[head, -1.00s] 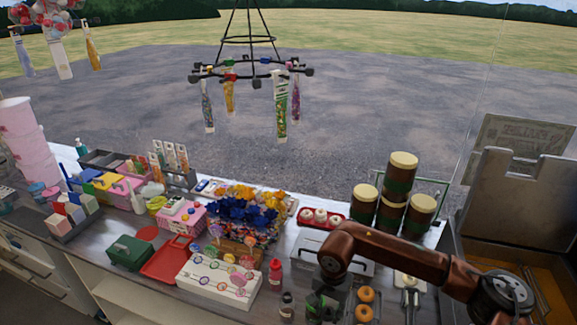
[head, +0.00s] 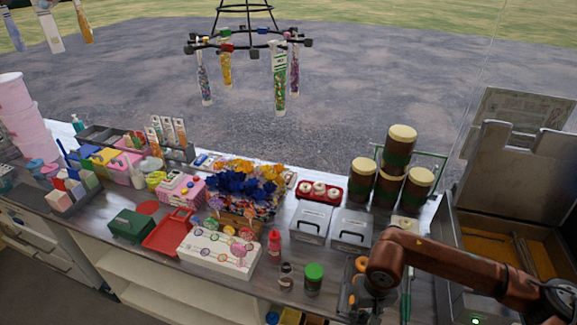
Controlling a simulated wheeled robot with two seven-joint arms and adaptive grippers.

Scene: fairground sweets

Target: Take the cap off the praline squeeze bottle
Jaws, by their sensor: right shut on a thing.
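A small dark bottle with a pale band near its top (head: 286,276) stands upright near the counter's front edge. A red bottle (head: 274,243) stands behind it. I cannot tell for certain which bottle is the praline one, and no label is readable. My right gripper (head: 362,303) points down at the front of the counter, right of both bottles and apart from them. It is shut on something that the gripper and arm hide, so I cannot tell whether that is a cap. My left gripper is out of view.
A green-lidded jar (head: 314,279) stands between the dark bottle and my right gripper. Orange rings (head: 361,264) lie partly hidden behind my right arm. Two lidded metal bins (head: 352,229) and stacked brown jars (head: 361,178) stand behind. A white box with lollipops (head: 205,258) is at left.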

